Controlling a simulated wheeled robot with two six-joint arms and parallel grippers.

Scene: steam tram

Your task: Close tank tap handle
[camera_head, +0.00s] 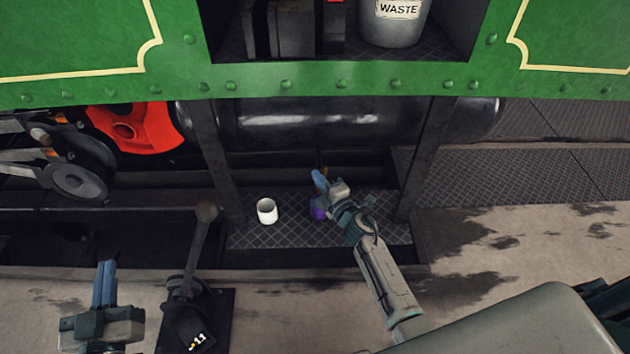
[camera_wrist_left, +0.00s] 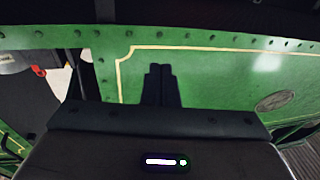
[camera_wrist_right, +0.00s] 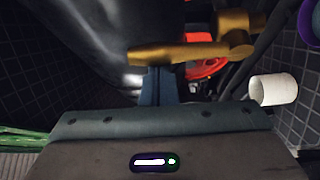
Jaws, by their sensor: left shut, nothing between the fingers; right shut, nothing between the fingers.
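The black tank (camera_head: 360,120) runs under the green tram body. A brass tap (camera_wrist_right: 234,25) hangs below it, and its long brass tap handle (camera_wrist_right: 178,53) runs crosswise in the right wrist view. In the head view the tap is mostly hidden by my right gripper (camera_head: 318,176). My right gripper is shut and empty; its fingertips (camera_wrist_right: 158,70) are at the handle's edge, and I cannot tell whether they touch. My left gripper (camera_head: 106,266) is shut and empty, low at the left, far from the tap.
A white cup (camera_head: 267,211) stands on the tread-plate step (camera_head: 290,238), left of my right gripper. A purple object (camera_head: 317,209) is partly hidden there. Dark struts (camera_head: 218,165) flank the tap area. A lever (camera_head: 200,245) stands between my arms. Red wheel parts (camera_head: 140,128) are at left.

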